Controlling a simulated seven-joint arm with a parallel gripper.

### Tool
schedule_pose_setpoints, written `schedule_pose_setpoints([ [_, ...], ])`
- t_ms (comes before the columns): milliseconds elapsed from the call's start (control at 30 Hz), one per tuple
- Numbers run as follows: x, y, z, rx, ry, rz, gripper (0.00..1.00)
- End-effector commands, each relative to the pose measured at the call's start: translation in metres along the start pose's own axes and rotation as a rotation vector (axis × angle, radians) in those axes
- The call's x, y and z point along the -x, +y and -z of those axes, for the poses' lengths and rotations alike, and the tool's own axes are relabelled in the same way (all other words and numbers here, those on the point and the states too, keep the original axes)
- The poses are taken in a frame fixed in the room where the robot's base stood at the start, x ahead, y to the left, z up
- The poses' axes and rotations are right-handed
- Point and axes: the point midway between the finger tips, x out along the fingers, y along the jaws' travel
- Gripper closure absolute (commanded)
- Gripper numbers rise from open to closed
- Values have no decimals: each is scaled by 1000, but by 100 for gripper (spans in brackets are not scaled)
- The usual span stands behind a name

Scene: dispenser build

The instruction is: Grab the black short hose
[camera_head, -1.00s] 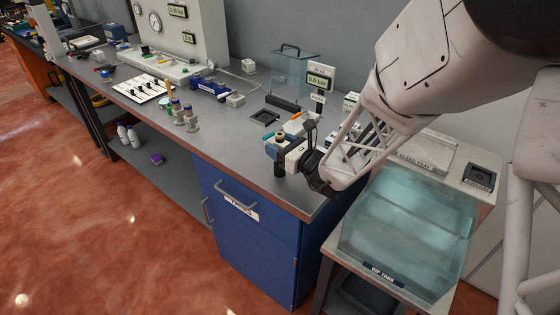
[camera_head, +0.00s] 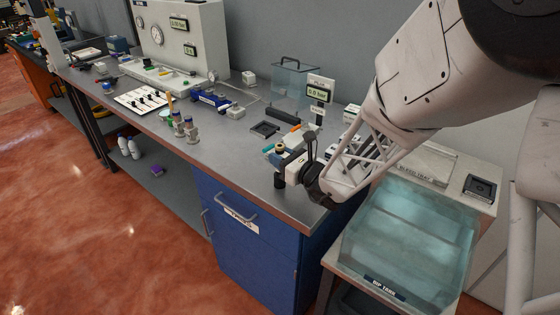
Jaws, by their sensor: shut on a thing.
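My gripper (camera_head: 282,166) is over the right end of the grey bench, near its front edge. It is shut on a small dark piece (camera_head: 279,181), which shows as a short black cylinder below the jaws. At this size I cannot tell for sure whether this is the black short hose. Part of the jaws and the bench behind them is hidden by my wrist. Several small black parts lie on a white sheet (camera_head: 144,100) further left on the bench; I cannot make out a hose among them.
A 0.0 bar display (camera_head: 319,91) stands behind my gripper. A dark square holder (camera_head: 265,129) and metal bottles (camera_head: 185,131) are to its left. The clear dip tank (camera_head: 405,245) is at the right, with a bleed tray (camera_head: 432,163) behind. The bench front is mostly clear.

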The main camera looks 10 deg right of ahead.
Motion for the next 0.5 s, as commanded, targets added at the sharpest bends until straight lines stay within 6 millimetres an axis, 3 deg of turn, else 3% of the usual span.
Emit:
schedule_pose_setpoints([
  [333, 0, 0, -35, 4, -4, -1, 100],
  [500, 18, 12, -36, 1, -2, 0, 100],
])
